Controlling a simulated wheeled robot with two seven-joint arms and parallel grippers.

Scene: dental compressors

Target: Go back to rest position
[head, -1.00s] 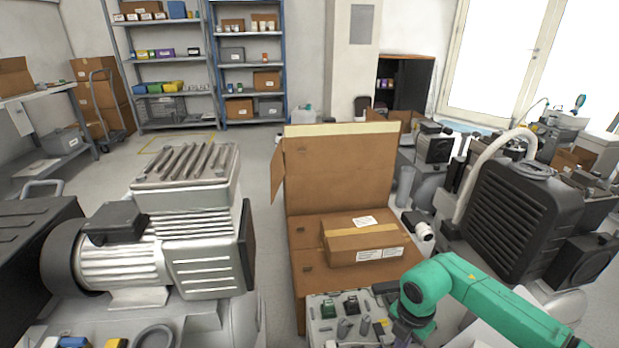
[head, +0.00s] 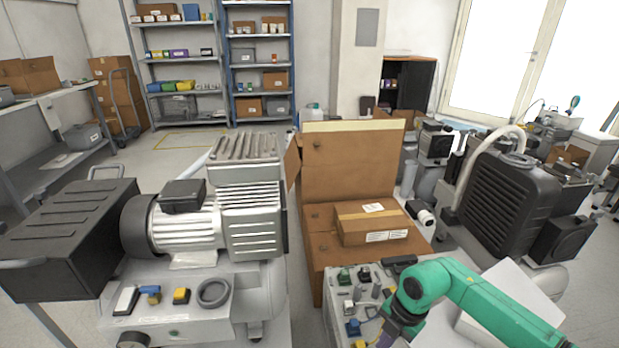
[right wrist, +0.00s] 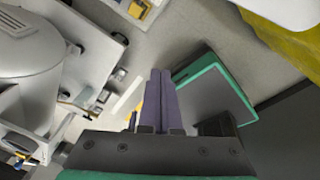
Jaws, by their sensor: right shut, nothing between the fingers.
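My right arm comes in from the right in the head view, its green links bent over the grey panel. My right gripper (head: 388,335) points down beside the panel, partly cut off by the lower edge. In the right wrist view the two purple fingers (right wrist: 158,88) lie together, shut and empty. My left gripper is not in view.
A compressor with a silver motor (head: 185,225) stands at left. A grey panel with fittings (head: 345,297) is below an open cardboard box (head: 350,165) holding a smaller taped box (head: 372,222). A black ribbed compressor (head: 510,205) stands at right. Open floor (head: 180,165) lies behind.

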